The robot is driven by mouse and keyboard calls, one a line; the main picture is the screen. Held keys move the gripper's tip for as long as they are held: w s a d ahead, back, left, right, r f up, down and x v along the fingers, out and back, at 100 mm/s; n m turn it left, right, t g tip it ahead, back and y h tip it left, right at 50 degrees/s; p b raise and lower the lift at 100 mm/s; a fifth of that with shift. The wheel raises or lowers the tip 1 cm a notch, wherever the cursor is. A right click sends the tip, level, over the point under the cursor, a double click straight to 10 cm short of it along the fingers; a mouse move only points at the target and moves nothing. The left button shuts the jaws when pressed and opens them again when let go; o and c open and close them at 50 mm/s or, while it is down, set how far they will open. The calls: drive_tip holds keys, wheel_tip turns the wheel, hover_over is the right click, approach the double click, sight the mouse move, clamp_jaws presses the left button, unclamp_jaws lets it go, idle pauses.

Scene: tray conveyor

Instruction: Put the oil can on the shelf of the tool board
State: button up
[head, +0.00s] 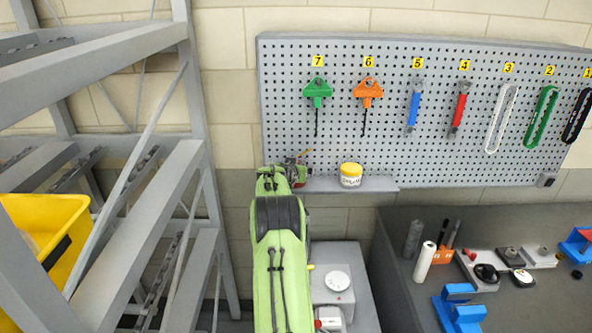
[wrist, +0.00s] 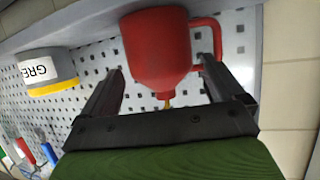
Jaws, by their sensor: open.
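The red oil can (wrist: 158,50) shows large and upside down in the wrist view, its base toward the grey shelf (wrist: 60,28) of the tool board. It appears to stand upright on the shelf's left end. My gripper (wrist: 160,72) is open, with one finger on each side of the can; I cannot tell whether they touch it. In the head view the oil can (head: 301,176) is mostly hidden by my gripper (head: 290,172), with its yellow spout showing above. The shelf (head: 340,185) runs along the board's lower edge (head: 420,180).
Several tools hang on the pegboard above. A grey rack (head: 150,230) with a yellow bin (head: 45,225) stands left. A cluttered dark bench (head: 410,290) is at right.

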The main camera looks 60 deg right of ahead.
drive_tip(key=shift+r, duration=0.15)
drive_tip(key=b+v, duration=0.3)
drive_tip(key=v, duration=0.9)
drive_tip(key=shift+b, duration=0.3)
drive_tip(key=w+a+r+n+t+y, duration=0.2)
drive_tip(key=w+a, duration=0.1)
drive_tip(key=a, duration=0.8)
drive_tip(key=w+a+r+n+t+y, duration=0.1)
drive_tip(key=w+a+n+y, duration=0.15)
drive_tip(key=a, duration=0.75)
drive_tip(key=s+a+n+t+y, duration=0.1)
drive_tip(key=s+a+n+y, duration=0.25)
drive_tip(key=a, duration=1.25)
drive_tip(key=s+a+f+n+y, duration=0.2)
drive_tip(key=s+a+f+n, duration=0.1)
drive_tip(key=s+a, duration=0.4)
drive_tip(key=s+a+f+n+g+y, duration=0.1)
drive_tip(key=s+a+f+n+y, duration=0.2)
drive_tip(key=s+a, duration=0.5)
drive_tip(key=shift+a+f+n+g, duration=0.3)
drive_tip(key=shift+n, duration=0.3)
